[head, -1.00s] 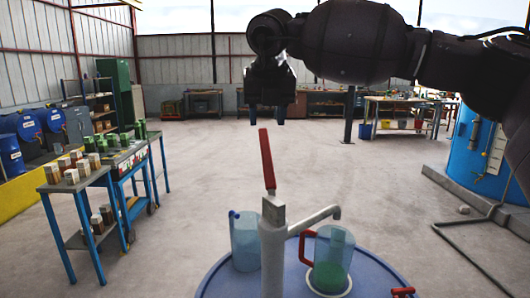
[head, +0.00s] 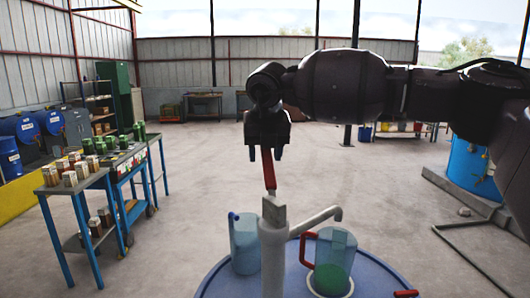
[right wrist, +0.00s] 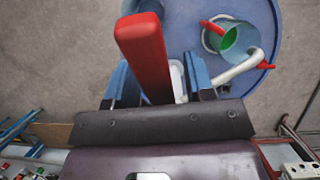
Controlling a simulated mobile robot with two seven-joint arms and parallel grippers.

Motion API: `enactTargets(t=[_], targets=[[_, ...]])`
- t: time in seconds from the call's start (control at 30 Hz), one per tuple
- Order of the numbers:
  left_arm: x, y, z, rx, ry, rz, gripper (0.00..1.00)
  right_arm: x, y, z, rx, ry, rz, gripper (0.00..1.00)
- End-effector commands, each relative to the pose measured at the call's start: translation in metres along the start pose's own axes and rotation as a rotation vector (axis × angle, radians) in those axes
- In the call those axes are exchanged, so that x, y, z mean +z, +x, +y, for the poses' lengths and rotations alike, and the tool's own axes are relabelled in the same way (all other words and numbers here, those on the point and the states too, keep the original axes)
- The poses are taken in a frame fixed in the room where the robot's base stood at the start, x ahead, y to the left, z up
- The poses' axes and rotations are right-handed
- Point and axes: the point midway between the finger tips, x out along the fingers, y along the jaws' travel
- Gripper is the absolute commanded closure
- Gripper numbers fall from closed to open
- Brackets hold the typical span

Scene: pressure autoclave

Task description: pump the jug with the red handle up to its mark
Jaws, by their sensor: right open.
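The jug with the red handle (head: 333,252) stands on the blue drum top under the pump spout. Green liquid shows in its lower part; I cannot make out its mark. The grey hand pump (head: 273,250) stands upright with its spout to the right and a red lever (head: 268,172) pointing up. My right gripper (head: 266,156) is open around the upper lever. In the right wrist view, the lever (right wrist: 142,55) stands between the open fingers (right wrist: 160,85), and the jug (right wrist: 235,38) shows beyond. My left gripper is not in view.
A second jug with a blue handle (head: 244,245) stands left of the pump on the drum top (head: 215,284). A small red part (head: 405,293) is at the drum's right edge. Blue trolleys (head: 75,190) with boxes and cans stand left. The floor behind is clear.

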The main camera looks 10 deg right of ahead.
Motion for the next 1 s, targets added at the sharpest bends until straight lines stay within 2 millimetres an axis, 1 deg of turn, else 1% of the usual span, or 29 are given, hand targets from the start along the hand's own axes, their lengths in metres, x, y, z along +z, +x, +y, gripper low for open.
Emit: enactTargets(t=[0.07,0.2,0.37,0.4,0.67,0.83,1.0], targets=[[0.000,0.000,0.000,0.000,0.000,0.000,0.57,0.000,0.000,0.000,0.000,0.000,0.000,0.53],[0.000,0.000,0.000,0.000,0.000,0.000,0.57,0.000,0.000,0.000,0.000,0.000,0.000,0.74],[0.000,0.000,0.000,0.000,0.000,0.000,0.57,0.000,0.000,0.000,0.000,0.000,0.000,0.99],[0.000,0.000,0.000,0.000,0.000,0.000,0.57,0.000,0.000,0.000,0.000,0.000,0.000,1.00],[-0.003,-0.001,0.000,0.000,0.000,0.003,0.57,-0.001,0.002,0.000,-0.002,0.000,0.024,1.00],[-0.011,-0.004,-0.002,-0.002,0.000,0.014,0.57,-0.003,0.017,0.000,-0.003,0.003,0.127,1.00],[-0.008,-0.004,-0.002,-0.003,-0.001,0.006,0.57,-0.005,0.032,0.000,-0.003,0.002,0.223,1.00]])
